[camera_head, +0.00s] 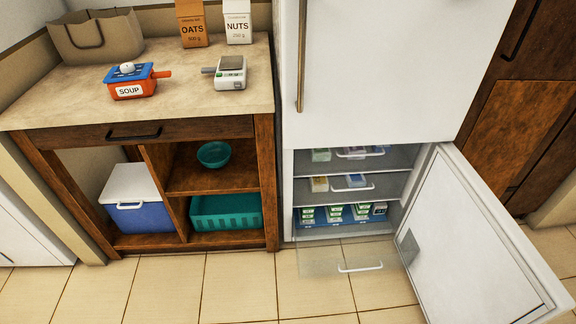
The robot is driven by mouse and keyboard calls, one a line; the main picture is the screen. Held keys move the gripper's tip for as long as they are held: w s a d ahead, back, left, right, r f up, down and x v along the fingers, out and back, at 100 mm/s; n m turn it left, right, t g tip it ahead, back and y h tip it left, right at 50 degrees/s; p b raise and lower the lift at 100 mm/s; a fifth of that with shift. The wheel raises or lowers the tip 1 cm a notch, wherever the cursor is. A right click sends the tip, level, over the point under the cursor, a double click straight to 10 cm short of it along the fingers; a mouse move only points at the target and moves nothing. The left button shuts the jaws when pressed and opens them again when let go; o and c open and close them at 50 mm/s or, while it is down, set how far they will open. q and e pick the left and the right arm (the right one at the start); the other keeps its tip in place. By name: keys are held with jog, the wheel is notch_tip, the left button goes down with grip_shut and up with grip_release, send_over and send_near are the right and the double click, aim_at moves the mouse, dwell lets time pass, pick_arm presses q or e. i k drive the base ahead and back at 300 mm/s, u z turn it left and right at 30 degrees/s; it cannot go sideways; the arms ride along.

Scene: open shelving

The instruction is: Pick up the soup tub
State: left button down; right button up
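The thing labelled SOUP (133,90) sits on the beige countertop at the upper left in the head view. It has an orange-red body, a blue top with a white knob-like piece, and an orange handle pointing right. Its white label faces me. It stands apart from the things around it. Neither of my grippers shows in the head view.
A scale-like device (231,72), a NUTS carton (237,22), an OATS carton (192,24) and a brown bag (96,36) share the counter (60,98). A lower fridge door (470,245) stands open at right, with a clear drawer (348,264) pulled out.

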aim_at(142, 82)
jog(key=u, duration=1.8)
jog(key=i, duration=1.4)
jog(key=z, duration=0.6)
